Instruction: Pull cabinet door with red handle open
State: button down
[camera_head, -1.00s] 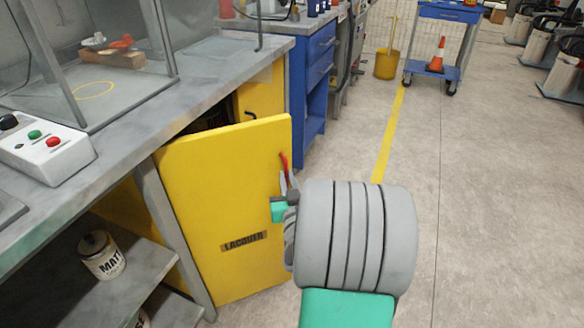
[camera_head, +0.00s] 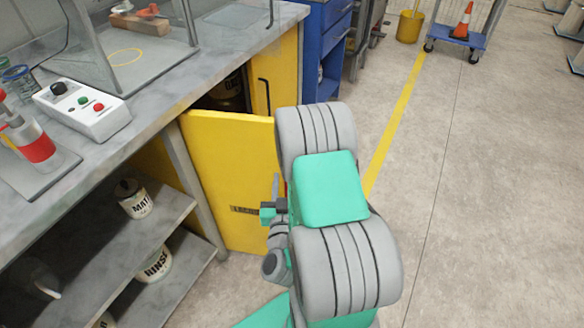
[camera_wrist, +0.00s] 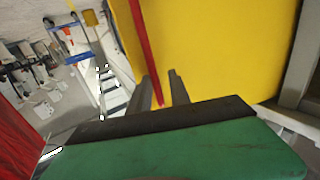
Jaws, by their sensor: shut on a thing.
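The yellow cabinet door (camera_head: 225,165) stands swung out from the cabinet front, with a dark opening behind its top edge. Its "LACQUER" label is partly covered by my arm. The red handle (camera_wrist: 145,45) runs down the door's edge in the wrist view; in the head view my arm hides nearly all of it. My gripper (camera_wrist: 160,90) is shut on the red handle, with a finger on each side of the bar. In the head view the gripper (camera_head: 276,190) is at the door's free edge, mostly hidden by the wrist.
A can (camera_head: 228,92) shows inside the opening. A second yellow door (camera_head: 286,62) with a dark handle is beside it. The grey worktop (camera_head: 165,88) and the shelf (camera_head: 165,220) with cans lie left. A blue drawer unit (camera_head: 327,50) is behind.

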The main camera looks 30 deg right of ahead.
jog(key=shift+a+r+h+p, duration=0.15)
jog(key=shift+a+h+p, duration=0.2)
jog(key=shift+a, duration=0.8)
jog(key=shift+m, duration=0.3)
jog(key=c, duration=1.6)
grip_release()
jog(key=shift+o, duration=0.6)
jog(key=shift+w+a, duration=0.15)
jog(key=shift+s+g, duration=0.3)
jog(key=shift+f, duration=0.25)
